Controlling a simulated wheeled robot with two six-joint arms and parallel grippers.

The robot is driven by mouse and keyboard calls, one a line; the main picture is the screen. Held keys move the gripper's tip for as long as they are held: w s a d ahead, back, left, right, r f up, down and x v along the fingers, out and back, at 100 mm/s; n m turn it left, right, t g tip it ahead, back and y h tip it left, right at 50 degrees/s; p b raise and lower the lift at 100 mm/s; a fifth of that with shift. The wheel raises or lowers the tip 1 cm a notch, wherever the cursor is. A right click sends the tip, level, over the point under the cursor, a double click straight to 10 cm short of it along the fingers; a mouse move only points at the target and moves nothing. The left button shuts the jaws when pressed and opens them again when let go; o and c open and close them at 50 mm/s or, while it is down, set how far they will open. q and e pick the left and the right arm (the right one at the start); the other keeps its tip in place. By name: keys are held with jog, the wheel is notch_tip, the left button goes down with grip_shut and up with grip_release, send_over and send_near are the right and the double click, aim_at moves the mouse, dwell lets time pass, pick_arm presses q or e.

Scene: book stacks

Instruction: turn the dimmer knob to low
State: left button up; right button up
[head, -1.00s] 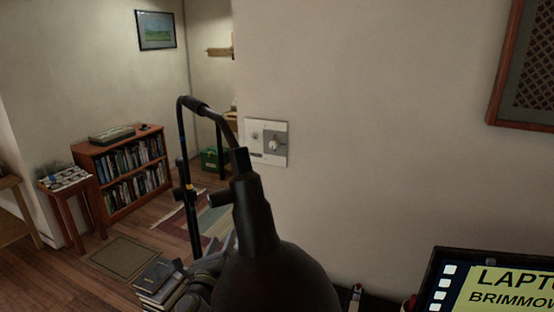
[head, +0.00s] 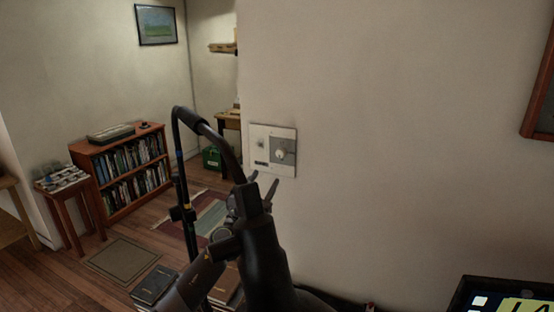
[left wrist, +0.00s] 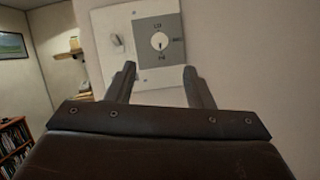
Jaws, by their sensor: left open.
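The dimmer knob (head: 279,153) is a small round white knob on a grey panel, on the right half of a white wall plate (head: 260,159). In the left wrist view the knob (left wrist: 160,42) has a dark mark that points down, with small blurred labels around it. A toggle switch (left wrist: 117,42) is to its left. My left gripper (head: 264,182) is open and empty, just below the plate in the head view. In the left wrist view its fingers (left wrist: 160,82) are spread below the knob, apart from it. My right gripper is not in view.
A sign (head: 511,297) is at the bottom right.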

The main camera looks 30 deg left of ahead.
aim_at(279, 155)
pick_arm(q)
jog(key=b+x, duration=0.1)
jog(key=x, duration=0.7)
jog(key=shift+b, duration=0.4)
jog(key=shift+w+r, duration=0.2)
jog(key=shift+w, duration=0.3)
jog(key=shift+r, duration=0.1)
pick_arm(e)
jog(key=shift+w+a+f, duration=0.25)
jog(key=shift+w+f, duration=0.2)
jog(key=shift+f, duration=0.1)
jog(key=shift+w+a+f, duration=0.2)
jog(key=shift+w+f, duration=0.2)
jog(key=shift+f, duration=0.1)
pick_arm(q)
jog(key=shift+w, duration=0.1)
jog(key=c, duration=1)
